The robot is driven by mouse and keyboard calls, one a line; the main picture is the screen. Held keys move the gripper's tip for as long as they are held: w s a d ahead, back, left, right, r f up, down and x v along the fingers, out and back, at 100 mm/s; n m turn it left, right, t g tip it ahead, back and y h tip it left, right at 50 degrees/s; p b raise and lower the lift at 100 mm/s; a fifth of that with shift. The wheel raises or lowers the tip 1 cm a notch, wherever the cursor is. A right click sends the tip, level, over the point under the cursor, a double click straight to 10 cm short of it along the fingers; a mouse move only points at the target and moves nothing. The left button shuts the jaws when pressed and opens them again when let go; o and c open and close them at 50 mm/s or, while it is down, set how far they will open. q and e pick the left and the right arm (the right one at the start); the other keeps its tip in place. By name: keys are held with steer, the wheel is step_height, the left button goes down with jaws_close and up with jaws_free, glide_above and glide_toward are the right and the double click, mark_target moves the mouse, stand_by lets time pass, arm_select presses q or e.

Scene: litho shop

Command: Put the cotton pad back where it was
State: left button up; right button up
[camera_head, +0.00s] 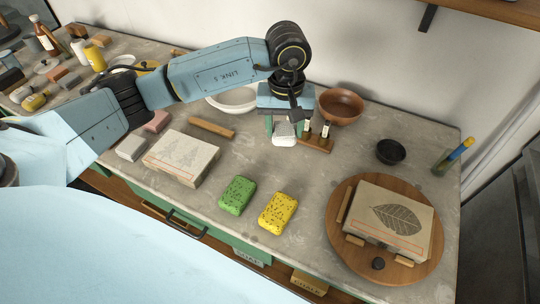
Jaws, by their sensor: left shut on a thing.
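My left arm reaches in from the left across the counter. My left gripper (285,128) points down near the back of the counter and is shut on a small white pad, which looks like the cotton pad (284,140). The pad is just in front of a white bowl (232,104) and left of a wooden rack holding small bottles (316,144). I cannot tell whether the pad touches the counter. The gripper hides what lies directly behind it. My right gripper is not in view.
A brown bowl (341,105) stands behind the rack. A green sponge (237,195), a yellow sponge (278,213) and a stone block (181,157) lie nearer the front edge. A round board (349,266) bears a leaf-printed stone at the right. A small black bowl (390,151) stands behind it.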

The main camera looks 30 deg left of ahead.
mark_target(280, 127)
arm_select(q)
steer(key=f+n, duration=0.1)
steer(key=n, duration=0.1)
steer(key=a+f+n+p, duration=0.1)
steer(key=f+n, duration=0.1)
steer(key=shift+w+a+f, duration=0.1)
steer(key=shift+a+f, duration=0.1)
steer(key=shift+n, duration=0.3)
step_height(280, 127, down, 6)
steer(key=shift+r, duration=0.25)
steer(key=shift+w+f, duration=0.1)
steer(key=shift+f, duration=2)
steer(key=shift+f, duration=0.2)
steer(key=o, duration=0.9)
steer(key=shift+r, duration=0.1)
